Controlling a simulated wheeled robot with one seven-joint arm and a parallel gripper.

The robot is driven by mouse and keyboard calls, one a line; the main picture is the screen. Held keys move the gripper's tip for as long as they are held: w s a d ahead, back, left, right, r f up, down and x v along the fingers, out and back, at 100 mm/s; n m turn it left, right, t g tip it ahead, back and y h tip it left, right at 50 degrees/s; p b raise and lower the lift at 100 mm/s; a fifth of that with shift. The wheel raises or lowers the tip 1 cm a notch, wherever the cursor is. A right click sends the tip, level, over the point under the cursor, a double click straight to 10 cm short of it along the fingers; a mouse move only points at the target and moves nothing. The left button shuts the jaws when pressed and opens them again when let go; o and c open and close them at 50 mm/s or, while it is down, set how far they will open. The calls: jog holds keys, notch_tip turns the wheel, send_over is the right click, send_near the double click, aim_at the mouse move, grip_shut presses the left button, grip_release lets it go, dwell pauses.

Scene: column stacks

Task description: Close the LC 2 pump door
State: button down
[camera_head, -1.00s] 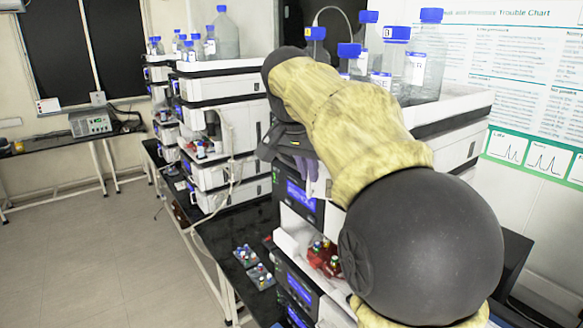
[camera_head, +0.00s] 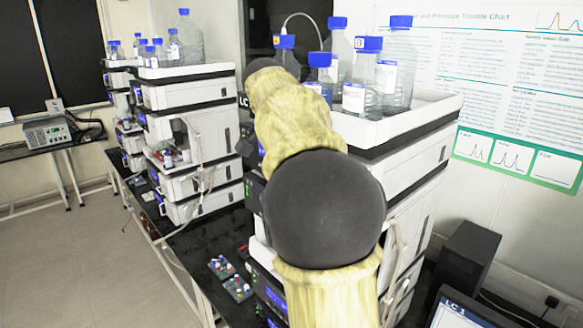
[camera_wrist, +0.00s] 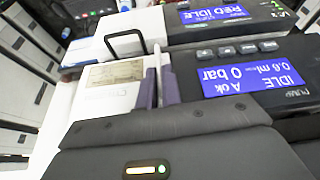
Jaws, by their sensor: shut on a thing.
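In the wrist view, the pump module shows a blue display (camera_wrist: 252,80) reading IDLE and 0 bar, upside down, with a row of buttons above it. My gripper (camera_wrist: 159,84) has purple fingers, shut on a thin pale upright edge that looks like the pump door (camera_wrist: 158,62). To its left is a white surface with a printed label (camera_wrist: 113,84). How far the door stands open is hard to tell. In the head view my arm covers the front of the near stack (camera_head: 418,178), hiding the door and my fingers; the stack's sign shows only "LC".
Bottles with blue caps (camera_head: 362,78) stand in the tray on the near stack. A second stack (camera_head: 200,122) is to the left. Vial racks (camera_head: 229,279) sit on the dark bench. A black box (camera_head: 467,257) and a monitor (camera_head: 462,312) are at right. Floor at left is clear.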

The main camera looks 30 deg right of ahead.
jog(key=shift+d+r, duration=0.1)
jog(key=shift+d, duration=0.05)
jog(key=c, duration=1.6)
grip_release()
jog(key=shift+d, duration=0.1)
jog(key=shift+w+d, duration=0.1)
jog(key=shift+a, duration=0.2)
jog(key=shift+a+r, duration=0.1)
jog(key=shift+r, duration=0.3)
jog(key=p+v, duration=0.2)
jog(key=v, duration=1.4)
jog(key=shift+a+r, duration=0.1)
jog(key=shift+a, duration=0.05)
